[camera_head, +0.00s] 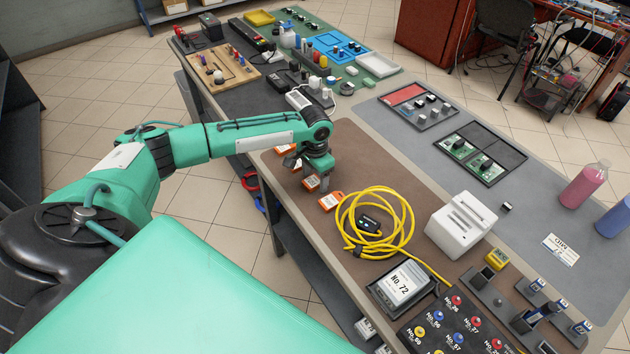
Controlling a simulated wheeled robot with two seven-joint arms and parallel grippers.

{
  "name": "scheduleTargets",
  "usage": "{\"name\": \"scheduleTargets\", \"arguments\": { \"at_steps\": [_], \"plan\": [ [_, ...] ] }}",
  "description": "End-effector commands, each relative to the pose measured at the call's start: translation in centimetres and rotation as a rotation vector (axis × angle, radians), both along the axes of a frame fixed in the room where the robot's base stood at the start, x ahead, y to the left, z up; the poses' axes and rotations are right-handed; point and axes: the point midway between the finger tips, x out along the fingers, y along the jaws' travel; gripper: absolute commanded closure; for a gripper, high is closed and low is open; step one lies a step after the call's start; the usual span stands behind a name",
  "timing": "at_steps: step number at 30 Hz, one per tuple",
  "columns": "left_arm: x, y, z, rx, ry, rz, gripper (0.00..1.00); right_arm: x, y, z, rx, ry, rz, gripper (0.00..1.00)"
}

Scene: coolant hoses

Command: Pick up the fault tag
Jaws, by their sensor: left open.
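Several small orange tags with white panels lie near the left edge of the brown mat; their writing is too small to read, so I cannot tell which is the fault tag. One tag (285,149) is behind my left gripper, one (311,184) is right at its fingers and partly hidden, and one (331,201) lies just in front and to the right. My left gripper (308,178) points down with open fingers, low over the middle tag. I cannot tell whether it touches the tag. My right gripper is out of view.
A coiled yellow hose (378,222) with a small black device lies right of the tags. The bench's left edge is close to the tags.

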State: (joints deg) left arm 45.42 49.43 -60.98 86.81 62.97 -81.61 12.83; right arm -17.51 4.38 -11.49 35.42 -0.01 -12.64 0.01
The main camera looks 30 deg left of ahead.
Motion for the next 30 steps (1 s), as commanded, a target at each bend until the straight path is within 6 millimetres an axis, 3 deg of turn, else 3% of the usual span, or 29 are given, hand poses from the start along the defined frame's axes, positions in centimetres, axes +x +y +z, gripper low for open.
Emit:
{"name": "scheduleTargets", "arguments": {
  "at_steps": [1, 6, 8, 20, 26, 30],
  "plan": [
    [0.0, 0.0, 0.0, 0.000, 0.000, 0.000, 0.42, 0.0, 0.0, 0.0, 0.000, 0.000, 0.000, 1.00],
    [0.0, 0.0, 0.0, 0.000, 0.000, 0.000, 0.76, 0.2, -0.2, 0.0, -0.002, -0.002, 0.000, 1.00],
    [0.0, 0.0, 0.0, 0.000, 0.000, 0.000, 0.84, 0.4, -0.2, 0.0, -0.002, -0.005, 0.000, 1.00],
    [0.0, 0.0, 0.7, 0.000, -0.001, 0.000, 0.84, 0.7, -0.5, -0.1, -0.005, -0.008, 0.000, 1.00],
    [0.0, 0.0, 3.5, -0.001, -0.003, -0.001, 0.84, 0.7, -0.5, -0.4, -0.005, -0.009, 0.001, 1.00],
    [0.1, 0.0, 7.2, -0.001, -0.005, -0.001, 0.84, 0.7, -0.5, -0.8, -0.005, -0.009, 0.001, 1.00]
  ]
}}
